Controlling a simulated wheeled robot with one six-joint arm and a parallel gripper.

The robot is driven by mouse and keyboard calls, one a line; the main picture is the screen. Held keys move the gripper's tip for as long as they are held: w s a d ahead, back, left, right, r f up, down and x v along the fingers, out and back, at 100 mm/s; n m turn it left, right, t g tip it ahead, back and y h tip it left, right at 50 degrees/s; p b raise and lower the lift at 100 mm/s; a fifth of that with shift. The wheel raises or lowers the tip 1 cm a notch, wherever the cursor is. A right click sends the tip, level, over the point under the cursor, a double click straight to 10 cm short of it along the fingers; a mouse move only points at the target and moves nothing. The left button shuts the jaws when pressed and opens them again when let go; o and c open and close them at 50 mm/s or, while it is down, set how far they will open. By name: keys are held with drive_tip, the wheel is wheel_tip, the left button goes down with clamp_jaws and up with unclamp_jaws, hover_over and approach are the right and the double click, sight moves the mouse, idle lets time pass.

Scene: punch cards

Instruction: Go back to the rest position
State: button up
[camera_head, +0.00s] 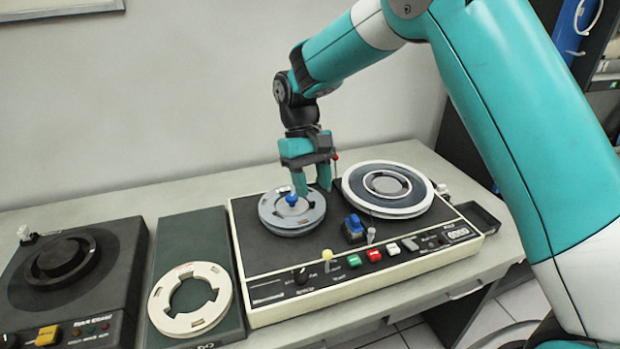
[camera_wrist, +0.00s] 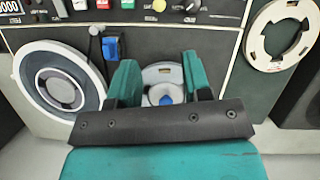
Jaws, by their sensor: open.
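My gripper (camera_head: 312,188) is teal and points down over the tape deck (camera_head: 262,262). Its two fingers are apart above the left grey reel (camera_head: 292,222), which has a blue knob (camera_head: 291,199) at its centre. In the wrist view my gripper (camera_wrist: 162,75) shows its fingers on either side of that reel, with the blue knob (camera_wrist: 166,100) between them. Nothing is held in the fingers. I cannot tell the exact height of the fingertips above the reel.
A white-rimmed reel (camera_head: 388,212) sits on the deck's right side. A blue switch (camera_head: 353,228) and coloured buttons (camera_head: 374,255) are in front. A loose cream ring (camera_head: 190,300) lies on a dark green panel at left, beside a black unit (camera_head: 75,265). A wall stands behind.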

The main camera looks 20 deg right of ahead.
drive_tip(key=s+a+r+n+t+y, duration=0.1)
drive_tip(key=s+r, duration=0.2)
drive_tip(key=s, duration=0.5)
drive_tip(key=s+a+r+n+t+y, duration=0.1)
drive_tip(key=s+r+n+t+y, duration=0.1)
drive_tip(key=s, duration=0.7)
drive_tip(key=s+a+r+n+t+y, duration=0.1)
drive_tip(key=s+r, duration=0.3)
drive_tip(key=s, duration=0.5)
drive_tip(key=shift+s+a+r+n+y, duration=0.2)
drive_tip(key=shift+r+n+y, duration=0.1)
drive_tip(key=shift+n+y, duration=0.15)
